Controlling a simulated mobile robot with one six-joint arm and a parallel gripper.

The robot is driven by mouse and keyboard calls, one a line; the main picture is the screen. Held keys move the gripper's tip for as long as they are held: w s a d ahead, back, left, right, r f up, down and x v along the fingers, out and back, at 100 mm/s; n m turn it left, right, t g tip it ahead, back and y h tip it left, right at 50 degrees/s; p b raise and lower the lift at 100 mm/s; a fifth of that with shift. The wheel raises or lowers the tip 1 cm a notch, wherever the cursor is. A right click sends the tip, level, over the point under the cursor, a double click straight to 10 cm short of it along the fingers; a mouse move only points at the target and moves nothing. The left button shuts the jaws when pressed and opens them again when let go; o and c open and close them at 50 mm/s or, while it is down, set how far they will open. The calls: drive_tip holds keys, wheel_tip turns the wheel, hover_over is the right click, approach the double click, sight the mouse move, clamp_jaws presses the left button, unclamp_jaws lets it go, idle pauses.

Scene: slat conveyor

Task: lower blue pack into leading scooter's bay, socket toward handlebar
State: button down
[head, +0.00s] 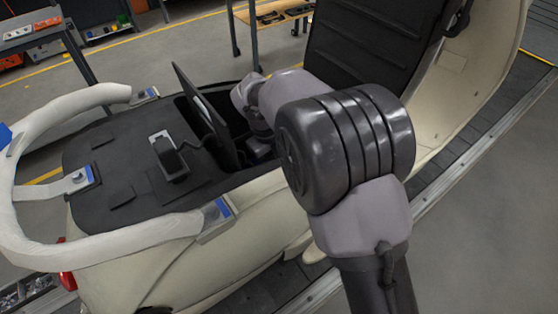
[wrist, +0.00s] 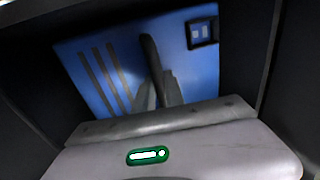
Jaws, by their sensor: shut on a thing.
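My gripper (wrist: 158,92) is shut on the dark handle (wrist: 150,62) of the blue pack (wrist: 92,70). The pack has dark stripes on its left and a dark square socket (wrist: 202,32) at its upper right corner in the wrist view. Dark walls surround it there, so it is at or inside the bay; its depth cannot be told. In the head view my arm reaches down into the bay (head: 188,108) of the cream scooter (head: 150,260). Pack and fingertips are hidden there. I cannot make out the handlebar.
A thin dark flap (head: 200,112) stands upright at the bay's edge, close to my wrist. A white rail (head: 22,150) loops around the scooter's left end. A dark plug-like part (head: 170,155) sits on the deck. A large dark ribbed panel (head: 355,50) rises behind my arm.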

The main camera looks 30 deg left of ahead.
drive_tip(key=shift+f+b, duration=0.25)
drive_tip(key=shift+b, duration=0.1)
drive_tip(key=c, duration=1.3)
unclamp_jaws()
drive_tip(key=shift+r, duration=0.1)
drive_tip(key=p+v, duration=0.6)
drive_tip(key=v, duration=1.1)
drive_tip(key=shift+r, duration=0.15)
